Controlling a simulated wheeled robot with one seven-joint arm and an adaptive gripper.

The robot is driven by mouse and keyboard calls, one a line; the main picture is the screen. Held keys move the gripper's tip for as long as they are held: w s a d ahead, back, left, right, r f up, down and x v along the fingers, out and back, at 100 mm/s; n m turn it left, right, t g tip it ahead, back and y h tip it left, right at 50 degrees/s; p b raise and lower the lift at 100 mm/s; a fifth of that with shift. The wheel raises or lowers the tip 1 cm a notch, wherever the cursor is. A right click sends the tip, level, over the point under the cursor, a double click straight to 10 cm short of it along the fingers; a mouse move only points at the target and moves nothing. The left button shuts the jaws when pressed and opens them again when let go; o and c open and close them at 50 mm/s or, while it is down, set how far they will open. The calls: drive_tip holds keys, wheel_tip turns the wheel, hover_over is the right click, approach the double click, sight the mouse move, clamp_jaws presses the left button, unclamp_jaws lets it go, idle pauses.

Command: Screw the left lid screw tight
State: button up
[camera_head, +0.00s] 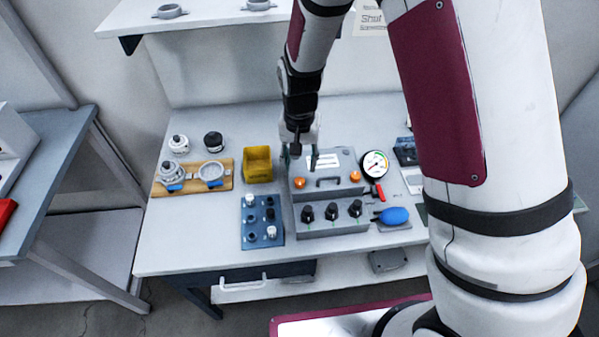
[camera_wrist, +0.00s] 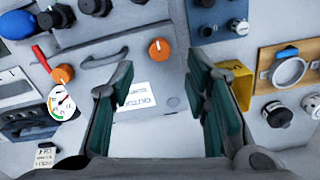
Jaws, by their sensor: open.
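A grey box (camera_head: 325,222) on the table has a lid (camera_head: 337,160) with a handle, a white label and two orange-headed screws. The left lid screw (camera_head: 299,183) is at the lid's front left; the wrist view, turned around, shows it right of the handle (camera_wrist: 159,47). The right lid screw (camera_head: 354,177) also shows in the wrist view (camera_wrist: 62,74). My gripper (camera_head: 299,155) is over the lid's left part, behind the left screw in the head view. In the wrist view its fingers (camera_wrist: 162,88) are apart, with nothing between them and the left screw beyond their tips.
Black knobs (camera_head: 331,211) line the box front. A yellow bin (camera_head: 257,164) and a blue panel (camera_head: 262,238) with knobs stand left. A wooden board (camera_head: 222,183) with ring fittings lies farther left. A round gauge (camera_head: 375,164), red-handled tool and blue bulb (camera_head: 394,215) are right.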

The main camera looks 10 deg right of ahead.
drive_tip(key=shift+r, duration=2.8)
wheel_tip(320, 180, up, 17)
drive_tip(key=n+t, duration=0.1)
drive_tip(key=t, duration=0.2)
hover_over(300, 181)
drive_tip(key=s+d, duration=0.7)
drive_tip(key=s, duration=0.1)
drive_tip(key=s+d+r+t, duration=0.1)
drive_tip(key=s+d+r, duration=0.1)
drive_tip(key=s, duration=0.4)
drive_tip(key=s+d+r+n+t, duration=0.1)
drive_tip(key=s+d+r, duration=0.2)
drive_tip(key=s+r, duration=0.2)
drive_tip(key=shift+s+d+n+t, duration=0.3)
drive_tip(key=shift+s, duration=0.95)
